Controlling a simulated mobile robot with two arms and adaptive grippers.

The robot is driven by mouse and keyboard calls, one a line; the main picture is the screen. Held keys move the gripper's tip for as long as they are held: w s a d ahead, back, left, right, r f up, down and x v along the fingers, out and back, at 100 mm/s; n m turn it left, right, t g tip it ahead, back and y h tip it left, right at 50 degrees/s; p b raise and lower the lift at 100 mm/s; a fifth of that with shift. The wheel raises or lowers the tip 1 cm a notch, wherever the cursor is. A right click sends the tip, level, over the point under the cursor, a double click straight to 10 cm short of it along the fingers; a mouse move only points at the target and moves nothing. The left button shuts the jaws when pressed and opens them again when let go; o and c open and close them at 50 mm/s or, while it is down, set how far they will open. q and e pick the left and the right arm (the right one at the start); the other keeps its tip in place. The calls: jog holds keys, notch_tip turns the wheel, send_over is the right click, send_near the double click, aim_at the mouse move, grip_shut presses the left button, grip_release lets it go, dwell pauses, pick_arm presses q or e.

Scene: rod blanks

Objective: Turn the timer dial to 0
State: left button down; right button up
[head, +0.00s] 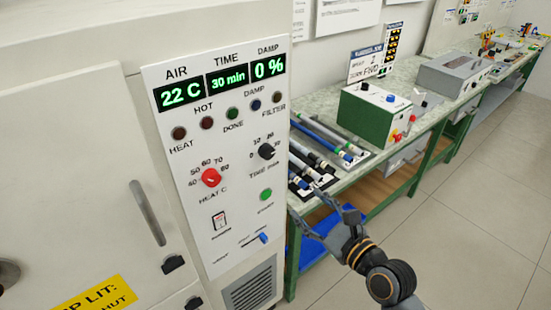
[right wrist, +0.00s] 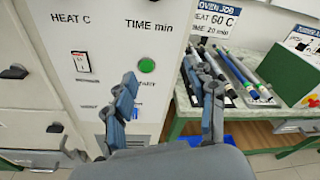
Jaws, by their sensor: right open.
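The timer dial (head: 266,151) is a small black knob on the white oven control panel (head: 232,245), above the label "TIME min", with scale numbers around it. The TIME display (head: 228,79) reads 30 min. My right gripper (head: 328,208) is open and empty, to the right of the panel and lower than the dial, apart from it. In the right wrist view, its two fingers (right wrist: 166,85) are spread in front of the panel's lower right edge. The dial is out of that view; only its label "TIME min" shows. My left gripper is not in view.
A red HEAT dial (head: 210,177), a green button (head: 266,194) and a blue slider (head: 263,238) are near the dial. A workbench with rods (head: 325,140) and a green box (head: 366,117) stands to the right. The floor (head: 470,230) at right is clear.

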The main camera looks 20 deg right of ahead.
jog(key=m+y, duration=0.1)
jog(key=m, duration=0.1)
send_near(270, 156)
pick_arm(q)
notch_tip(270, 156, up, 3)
jog(key=p, duration=0.3)
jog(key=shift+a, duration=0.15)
pick_arm(e)
jog(key=shift+t, duration=0.4)
jog(key=x, duration=0.8)
jog(key=shift+w+a+f, duration=0.1)
jog(key=shift+w+f, duration=0.1)
jog(key=shift+f, duration=0.1)
jog(key=shift+c, duration=0.2)
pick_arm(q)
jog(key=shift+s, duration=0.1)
pick_arm(e)
jog(key=c, duration=1.1)
